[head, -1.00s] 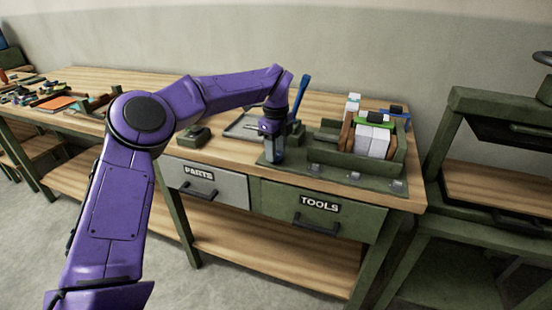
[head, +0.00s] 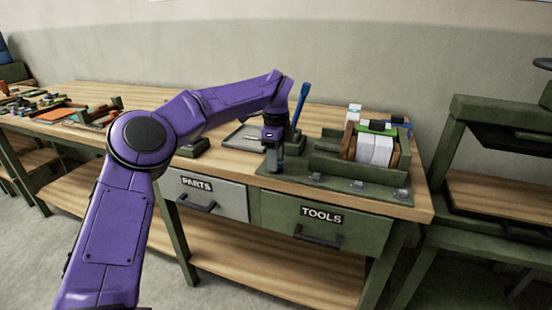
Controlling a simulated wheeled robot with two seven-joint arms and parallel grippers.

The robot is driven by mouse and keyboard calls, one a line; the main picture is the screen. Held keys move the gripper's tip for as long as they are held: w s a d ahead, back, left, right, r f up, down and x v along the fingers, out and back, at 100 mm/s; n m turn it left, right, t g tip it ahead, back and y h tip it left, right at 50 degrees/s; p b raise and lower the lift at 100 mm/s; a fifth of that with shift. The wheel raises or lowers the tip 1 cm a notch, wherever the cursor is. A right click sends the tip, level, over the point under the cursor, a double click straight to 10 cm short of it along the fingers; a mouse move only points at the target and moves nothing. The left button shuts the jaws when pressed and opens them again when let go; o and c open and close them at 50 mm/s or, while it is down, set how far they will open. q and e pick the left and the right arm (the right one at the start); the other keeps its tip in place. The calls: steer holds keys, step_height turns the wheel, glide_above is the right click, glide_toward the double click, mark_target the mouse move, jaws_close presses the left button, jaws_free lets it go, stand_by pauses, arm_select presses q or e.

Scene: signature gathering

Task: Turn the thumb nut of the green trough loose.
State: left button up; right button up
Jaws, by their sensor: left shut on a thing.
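The green trough (head: 330,163) stands on a green base plate (head: 320,183) at the right end of the workbench. It holds white blocks of sheets (head: 374,149) between wooden boards (head: 348,142). My left gripper (head: 274,168) points down at the left end of the trough, over the base plate. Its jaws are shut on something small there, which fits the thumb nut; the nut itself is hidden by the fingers. My right gripper is not in view.
A blue-handled tool (head: 300,103) stands upright just behind my left gripper. A grey tray (head: 241,137) lies behind to the left. Small clear pieces (head: 357,185) sit along the base plate's front edge. Drawers (head: 321,216) are below the bench top. Loose parts lie far left.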

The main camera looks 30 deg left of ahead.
arm_select(q)
steer(key=o, duration=1.1)
steer(key=shift+c, duration=0.2)
steer(key=shift+r, duration=0.1)
step_height(320, 180, up, 10)
steer(key=p, duration=0.2)
steer(key=shift+r, duration=0.2)
